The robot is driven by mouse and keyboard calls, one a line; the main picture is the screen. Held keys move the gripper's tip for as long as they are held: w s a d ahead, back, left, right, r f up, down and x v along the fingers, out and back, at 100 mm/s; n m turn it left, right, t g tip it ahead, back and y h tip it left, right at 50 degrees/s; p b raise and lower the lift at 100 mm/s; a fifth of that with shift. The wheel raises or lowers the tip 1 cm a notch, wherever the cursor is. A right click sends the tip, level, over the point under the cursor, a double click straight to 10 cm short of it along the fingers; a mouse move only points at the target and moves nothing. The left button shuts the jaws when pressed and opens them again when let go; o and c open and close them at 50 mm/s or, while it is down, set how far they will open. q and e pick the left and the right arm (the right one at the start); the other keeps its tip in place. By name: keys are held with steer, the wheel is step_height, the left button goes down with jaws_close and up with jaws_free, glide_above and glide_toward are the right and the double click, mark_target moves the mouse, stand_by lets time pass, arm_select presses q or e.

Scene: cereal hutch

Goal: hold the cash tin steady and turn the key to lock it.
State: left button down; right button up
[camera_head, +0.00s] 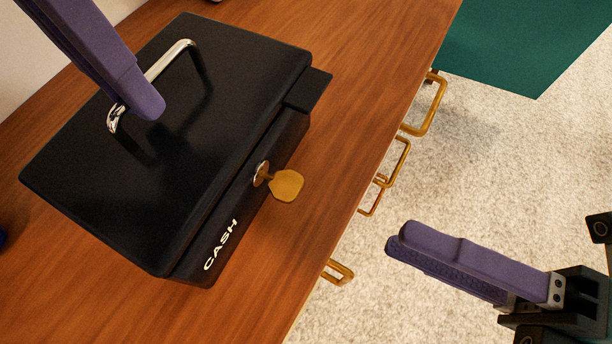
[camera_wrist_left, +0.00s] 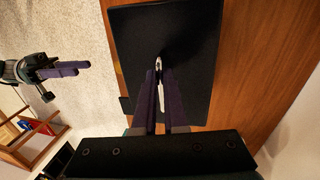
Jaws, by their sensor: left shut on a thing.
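The black cash tin (camera_head: 130,170) sits on the wooden top with its lid down and "CASH" lettered on its front. A gold key (camera_head: 287,185) stands in the round lock (camera_head: 260,173) on the front face, its bow sticking outward. My left gripper (camera_head: 148,108) is shut on the silver handle (camera_head: 172,62) on the lid; the handle between its fingers also shows in the left wrist view (camera_wrist_left: 160,92). My right gripper (camera_head: 400,242) is in front of the counter's edge, apart from the key and tin. Its fingers overlap in view, so its opening is unclear.
The wooden counter (camera_head: 345,130) has a bare strip in front of the tin. Several brass pulls (camera_head: 428,108) stick out below its front edge. A teal surface (camera_head: 530,45) lies at the upper right. A wooden rack (camera_wrist_left: 35,135) stands on the carpet in the left wrist view.

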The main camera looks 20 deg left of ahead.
mark_target(286, 185)
steer(key=a, duration=0.3)
steer(key=w+a, duration=0.1)
steer(key=a, duration=0.2)
steer(key=w+a, duration=0.1)
steer(key=a, duration=0.3)
steer(key=shift+c, duration=0.3)
jaws_close()
stand_by(0.8)
